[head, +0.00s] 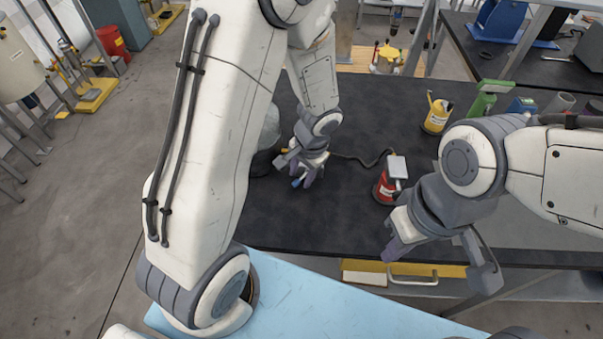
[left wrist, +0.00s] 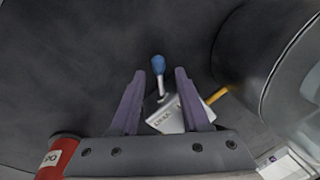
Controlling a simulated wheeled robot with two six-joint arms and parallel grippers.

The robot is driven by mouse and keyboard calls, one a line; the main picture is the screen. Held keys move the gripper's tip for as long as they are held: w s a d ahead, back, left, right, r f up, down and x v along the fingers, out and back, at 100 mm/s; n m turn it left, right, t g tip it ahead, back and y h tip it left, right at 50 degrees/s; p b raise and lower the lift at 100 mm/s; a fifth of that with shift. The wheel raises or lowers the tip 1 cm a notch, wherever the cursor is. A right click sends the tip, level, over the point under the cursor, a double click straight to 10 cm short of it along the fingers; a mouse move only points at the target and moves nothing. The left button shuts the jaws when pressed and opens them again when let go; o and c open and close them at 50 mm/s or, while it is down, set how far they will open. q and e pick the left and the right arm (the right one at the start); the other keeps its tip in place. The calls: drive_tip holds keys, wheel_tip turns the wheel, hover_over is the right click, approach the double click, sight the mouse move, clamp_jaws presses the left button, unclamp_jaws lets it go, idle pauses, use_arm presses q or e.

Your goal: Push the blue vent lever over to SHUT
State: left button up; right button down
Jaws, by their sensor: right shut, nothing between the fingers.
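The blue vent lever (left wrist: 158,64) has a blue knob on a thin metal stalk. It rises from a white plate (left wrist: 170,117) whose lettering is too small to read surely. In the head view a bit of the blue knob (head: 296,183) shows beside my left gripper (head: 307,180), which hides the plate. In the left wrist view my left gripper (left wrist: 159,73) has its purple fingers apart, with the knob in line with the gap near the fingertips. I cannot tell whether they touch. My right gripper (head: 396,249) is shut and empty over the bench's front edge.
A red can (head: 385,190) with a white box and dark cable stands right of my left gripper. A large grey cylinder (left wrist: 262,65) stands close on the lever's right in the wrist view. A yellow can (head: 437,116) stands further back. The dark bench (head: 325,235) is clear in front.

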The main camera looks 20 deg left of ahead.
use_arm(q)
drive_tip(key=shift+r, duration=0.1)
wheel_tip(320, 180, up, 10)
drive_tip(key=d+p, duration=0.1)
drive_tip(key=d, duration=0.1)
drive_tip(key=shift+s, duration=0.35)
drive_tip(key=s+d+r+m+h, duration=0.1)
drive_tip(key=s+d+r, duration=0.2)
drive_tip(key=s, duration=0.6)
drive_tip(key=s+d+r+m+h, duration=0.2)
drive_tip(key=s+d+r, duration=0.1)
drive_tip(key=s+d, duration=0.5)
drive_tip(key=shift+s+r+g, duration=0.3)
drive_tip(key=shift+s+g, duration=0.1)
drive_tip(key=shift+s, duration=0.4)
